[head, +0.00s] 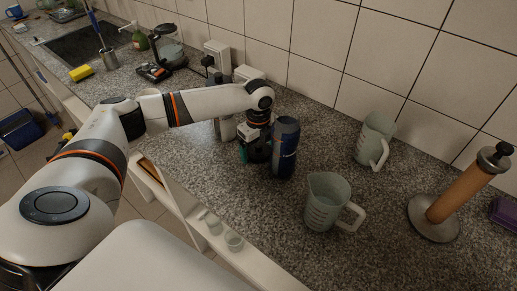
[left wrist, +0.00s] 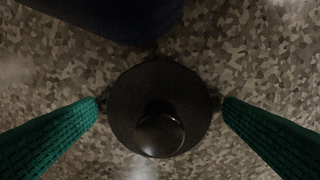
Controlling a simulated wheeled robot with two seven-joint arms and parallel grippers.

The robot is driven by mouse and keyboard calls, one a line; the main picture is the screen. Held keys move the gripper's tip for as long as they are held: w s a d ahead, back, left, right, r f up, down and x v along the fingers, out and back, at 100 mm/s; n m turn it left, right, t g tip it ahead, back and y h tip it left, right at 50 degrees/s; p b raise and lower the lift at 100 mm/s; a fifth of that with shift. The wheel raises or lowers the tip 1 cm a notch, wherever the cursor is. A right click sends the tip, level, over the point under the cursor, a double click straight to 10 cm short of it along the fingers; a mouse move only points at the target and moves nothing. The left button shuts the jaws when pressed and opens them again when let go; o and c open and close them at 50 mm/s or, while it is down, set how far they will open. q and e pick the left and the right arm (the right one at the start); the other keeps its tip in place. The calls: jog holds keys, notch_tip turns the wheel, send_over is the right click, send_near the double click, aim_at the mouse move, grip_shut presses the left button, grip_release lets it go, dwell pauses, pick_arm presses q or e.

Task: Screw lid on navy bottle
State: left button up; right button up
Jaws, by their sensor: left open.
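The navy bottle (head: 287,155) stands upright on the speckled counter, just right of my left gripper (head: 252,158) in the head view. Its navy side also shows at the top of the left wrist view (left wrist: 110,15). A round black lid (left wrist: 125,105) with a shiny ball knob lies between the green fingers of my left gripper (left wrist: 160,104) in the left wrist view. The fingers are open, one on each side of the lid; whether they touch it I cannot tell. In the head view the gripper hides the lid. My right gripper is in neither view.
A measuring jug (head: 325,203) and a pitcher (head: 375,140) stand right of the bottle. A paper-towel-type holder (head: 462,192) stands at far right. A grey container (head: 226,127) stands close behind my gripper. Two small glass items (head: 233,240) sit at the front ledge.

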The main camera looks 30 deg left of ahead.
pick_arm(q)
jog(key=c, duration=1.1)
jog(key=shift+r, duration=0.1)
notch_tip(320, 180, up, 20)
jog(key=b, duration=0.2)
notch_tip(320, 180, up, 8)
jog(key=p, duration=0.2)
send_over(259, 145)
jog(key=shift+a, duration=0.1)
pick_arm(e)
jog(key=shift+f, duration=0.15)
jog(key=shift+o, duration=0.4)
